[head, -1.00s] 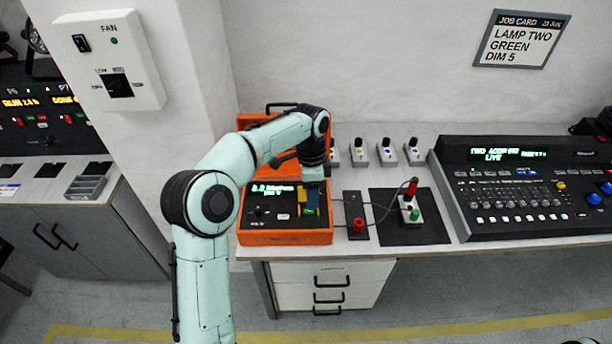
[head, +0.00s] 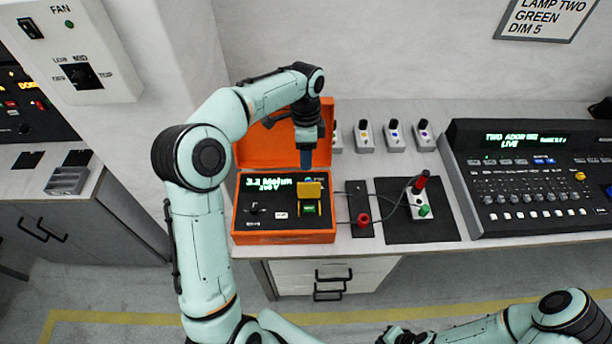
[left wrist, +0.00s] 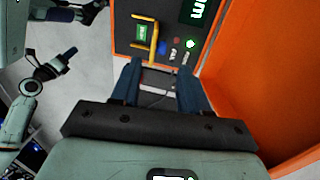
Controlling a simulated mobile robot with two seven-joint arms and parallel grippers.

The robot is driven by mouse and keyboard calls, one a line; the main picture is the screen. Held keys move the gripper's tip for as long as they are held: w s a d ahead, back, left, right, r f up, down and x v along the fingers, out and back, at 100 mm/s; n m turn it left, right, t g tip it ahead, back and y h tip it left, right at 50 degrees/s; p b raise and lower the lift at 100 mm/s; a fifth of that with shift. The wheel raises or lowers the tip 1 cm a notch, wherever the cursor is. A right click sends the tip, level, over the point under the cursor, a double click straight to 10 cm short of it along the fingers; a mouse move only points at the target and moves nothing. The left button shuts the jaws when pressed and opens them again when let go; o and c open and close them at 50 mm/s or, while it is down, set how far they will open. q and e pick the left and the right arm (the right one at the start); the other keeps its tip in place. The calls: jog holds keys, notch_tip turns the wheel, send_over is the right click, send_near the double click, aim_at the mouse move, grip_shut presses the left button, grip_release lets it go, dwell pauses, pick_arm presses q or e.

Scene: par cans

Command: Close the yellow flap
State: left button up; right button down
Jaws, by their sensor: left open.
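The yellow flap (head: 310,189) stands raised on the black panel of the orange case (head: 285,239). The green button (head: 309,210) shows uncovered below it inside a yellow frame. In the left wrist view the flap (left wrist: 154,36) is a narrow yellow piece beside the lit green button (left wrist: 142,33). My left gripper (head: 306,163) points down just behind and above the flap, apart from it. Its two blue fingers are spread and empty in the left wrist view (left wrist: 160,70). My right gripper (head: 398,337) is at the bottom edge of the head view, too cut off to read.
The case's orange lid (head: 262,150) stands open behind the left gripper. To the right are a red knob (head: 363,219), a joystick box (head: 421,202) with cables, and a large console (head: 540,180). Several small switch boxes (head: 393,137) line the back.

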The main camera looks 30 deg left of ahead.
aim_at(306, 181)
pick_arm(q)
jog(key=f, duration=0.6)
jog(key=s+f, duration=0.1)
jog(key=f, duration=0.2)
jog(key=shift+d+f, duration=0.1)
jog(key=shift+d, duration=0.2)
